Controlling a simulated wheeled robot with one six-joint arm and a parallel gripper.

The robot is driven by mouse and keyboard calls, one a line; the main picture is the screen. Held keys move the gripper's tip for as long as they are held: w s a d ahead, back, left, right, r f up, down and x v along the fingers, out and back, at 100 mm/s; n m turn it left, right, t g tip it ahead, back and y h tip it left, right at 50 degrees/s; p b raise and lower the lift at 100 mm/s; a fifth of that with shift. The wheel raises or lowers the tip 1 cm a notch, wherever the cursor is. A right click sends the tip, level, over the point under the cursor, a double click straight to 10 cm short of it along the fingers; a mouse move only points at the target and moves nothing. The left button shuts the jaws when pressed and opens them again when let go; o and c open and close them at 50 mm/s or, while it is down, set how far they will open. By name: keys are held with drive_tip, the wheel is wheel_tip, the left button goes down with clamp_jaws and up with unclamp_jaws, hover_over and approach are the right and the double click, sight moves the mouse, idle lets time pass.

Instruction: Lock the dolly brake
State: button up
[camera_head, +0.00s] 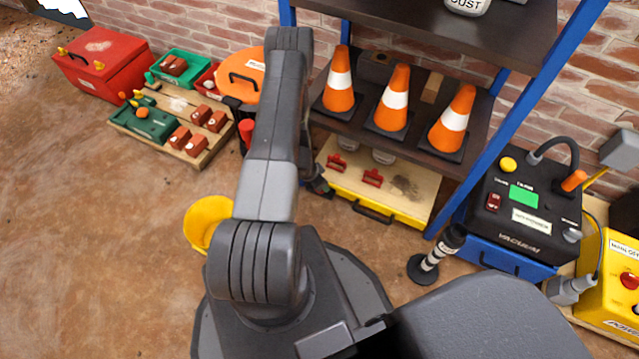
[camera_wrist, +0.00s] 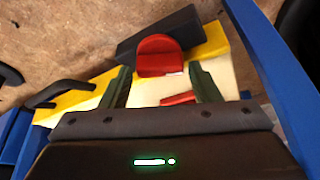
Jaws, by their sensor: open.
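A low yellow-edged platform with a pale top, which looks like the dolly (camera_head: 340,178), sits under the shelf rack. It also shows in the wrist view (camera_wrist: 222,78). Two small red fittings (camera_head: 372,177) are on its top; I cannot tell whether either is the brake. In the wrist view, a rounded red piece (camera_wrist: 158,57) stands by a dark block (camera_wrist: 190,27) at the yellow edge, just beyond my fingertips. Another red piece (camera_wrist: 178,99) shows lower between the fingers, partly hidden. My gripper (camera_wrist: 160,72) is open and empty above the platform. In the head view my arm mostly hides it.
Blue rack posts (camera_head: 520,110) flank the platform, with orange cones (camera_head: 394,98) on the shelf above. A black post on a round base (camera_head: 437,255) stands in front, right. A yellow bucket (camera_head: 203,222) is left of my arm. Open brown floor (camera_head: 90,240) lies further left.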

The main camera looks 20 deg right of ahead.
drive_tip(key=shift+f, duration=0.15)
drive_tip(key=shift+c, duration=0.5)
drive_tip(key=c, duration=0.6)
drive_tip(key=shift+f+n+t+b, duration=0.2)
drive_tip(key=shift+n+t+b, duration=0.2)
drive_tip(key=shift+n+b, duration=0.95)
drive_tip(key=n+b, duration=0.1)
drive_tip(key=b, duration=0.3)
drive_tip(key=shift+d+f+n+t+y, duration=0.1)
drive_tip(key=shift+n+t+y, duration=0.2)
drive_tip(key=shift+t, duration=0.1)
drive_tip(key=shift+s+n+b, duration=0.1)
drive_tip(key=shift+n+b, duration=0.35)
drive_tip(key=shift+b, duration=0.4)
drive_tip(key=shift+r, duration=0.25)
drive_tip(key=o, duration=0.7)
drive_tip(key=shift+r, duration=0.1)
